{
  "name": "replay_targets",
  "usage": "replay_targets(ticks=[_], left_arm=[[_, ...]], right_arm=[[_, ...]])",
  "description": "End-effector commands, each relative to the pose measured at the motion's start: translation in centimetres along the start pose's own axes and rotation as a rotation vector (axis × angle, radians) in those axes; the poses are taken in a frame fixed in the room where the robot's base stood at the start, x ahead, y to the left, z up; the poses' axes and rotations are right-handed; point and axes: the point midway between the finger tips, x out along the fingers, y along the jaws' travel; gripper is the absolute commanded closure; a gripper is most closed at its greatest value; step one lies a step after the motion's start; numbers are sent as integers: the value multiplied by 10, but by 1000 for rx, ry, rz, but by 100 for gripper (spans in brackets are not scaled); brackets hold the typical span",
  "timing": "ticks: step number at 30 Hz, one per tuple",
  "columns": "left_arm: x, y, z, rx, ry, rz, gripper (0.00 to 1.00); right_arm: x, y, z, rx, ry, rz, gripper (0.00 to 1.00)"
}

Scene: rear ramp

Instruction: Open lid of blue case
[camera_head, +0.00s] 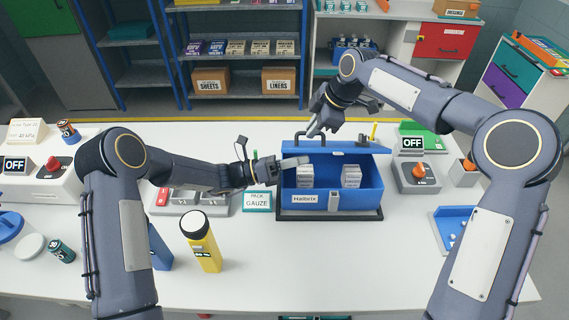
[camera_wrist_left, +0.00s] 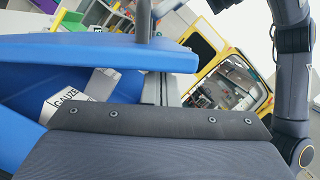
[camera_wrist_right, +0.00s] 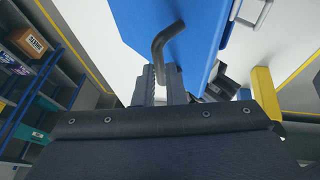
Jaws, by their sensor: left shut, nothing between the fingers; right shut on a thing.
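The blue case (camera_head: 362,200) stands on the white table with its lid (camera_head: 345,147) partly raised, above the open front. White boxes (camera_head: 305,176) show inside; one reads GAUZE in the left wrist view (camera_wrist_left: 60,103). My right gripper (camera_head: 316,128) is above the lid's left part, shut on the dark bent lid handle (camera_wrist_right: 165,45). My left gripper (camera_head: 298,162) is shut and empty at the case's front left, its fingers in the gap just under the lid. The lid (camera_wrist_left: 100,50) also crosses the left wrist view; whether the fingers touch it is unclear.
A grey tray (camera_head: 190,203) and a GAUZE card (camera_head: 257,201) lie left of the case. A yellow flashlight (camera_head: 202,240) stands front left. The table front is mostly clear.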

Motion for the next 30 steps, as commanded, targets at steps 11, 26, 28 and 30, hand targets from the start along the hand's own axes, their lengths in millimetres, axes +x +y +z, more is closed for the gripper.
replay_targets(ticks=[11,26,28,30], left_arm=[[4,0,0,1,0,1,100],[8,0,23,7,-9,1,100],[8,0,23,7,-9,2,100],[8,0,23,7,-9,3,100]], right_arm=[[3,0,2,0,-2,-1,100],[5,-4,2,1,-4,-16,86],[5,-4,2,1,-4,-17,76],[5,-4,2,1,-4,-17,67]])
